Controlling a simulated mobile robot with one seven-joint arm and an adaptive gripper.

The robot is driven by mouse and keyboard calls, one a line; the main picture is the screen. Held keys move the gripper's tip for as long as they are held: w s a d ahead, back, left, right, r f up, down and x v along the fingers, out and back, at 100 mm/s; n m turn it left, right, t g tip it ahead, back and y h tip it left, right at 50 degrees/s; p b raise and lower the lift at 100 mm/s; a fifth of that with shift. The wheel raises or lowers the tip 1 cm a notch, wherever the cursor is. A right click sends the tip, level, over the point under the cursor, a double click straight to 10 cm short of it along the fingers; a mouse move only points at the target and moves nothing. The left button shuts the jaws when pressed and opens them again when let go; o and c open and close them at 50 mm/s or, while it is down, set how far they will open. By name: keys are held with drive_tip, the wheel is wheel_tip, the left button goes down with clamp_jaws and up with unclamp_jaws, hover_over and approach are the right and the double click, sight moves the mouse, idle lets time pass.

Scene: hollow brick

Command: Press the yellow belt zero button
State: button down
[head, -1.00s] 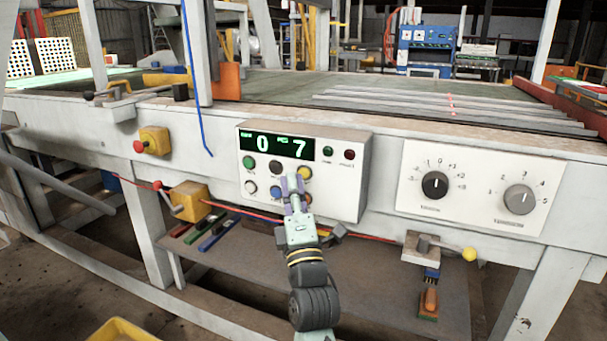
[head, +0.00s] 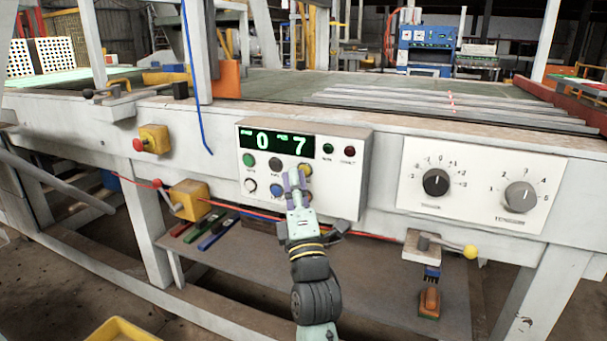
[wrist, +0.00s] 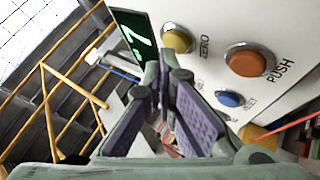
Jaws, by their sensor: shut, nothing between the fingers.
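The yellow button (head: 305,169) is at the upper right of the button group on the white control box (head: 345,190). In the wrist view the yellow button (wrist: 178,39) has the word ZERO beside it. My gripper (head: 293,177) is shut and empty, in front of the box with its fingertips just below and left of the yellow button. In the wrist view the fingertips (wrist: 160,68) stick up close to the yellow button. I cannot tell whether they touch the box.
A large orange PUSH button (wrist: 248,60) and a small blue button (wrist: 229,99) are close by. The green display (head: 277,142) shows 0 and 7. A dial panel (head: 474,185) is to the right, and a yellow box with a red knob (head: 150,140) is to the left.

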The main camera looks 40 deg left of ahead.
drive_tip(key=shift+w+b, duration=0.3)
drive_tip(key=shift+w, duration=0.1)
idle(0.6)
drive_tip(key=shift+s, duration=0.15)
drive_tip(key=shift+s+d, duration=0.1)
drive_tip(key=shift+s, duration=0.55)
drive_tip(key=shift+s+d+p, duration=0.1)
drive_tip(key=shift+s+d, duration=0.1)
drive_tip(key=shift+s, duration=0.6)
drive_tip(key=shift+s+d+p, duration=0.15)
drive_tip(key=shift+s+d, duration=0.05)
drive_tip(key=shift+s, duration=0.6)
drive_tip(key=shift+s+d+p, duration=0.1)
drive_tip(key=shift+s+d, duration=0.1)
drive_tip(key=shift+s, duration=0.6)
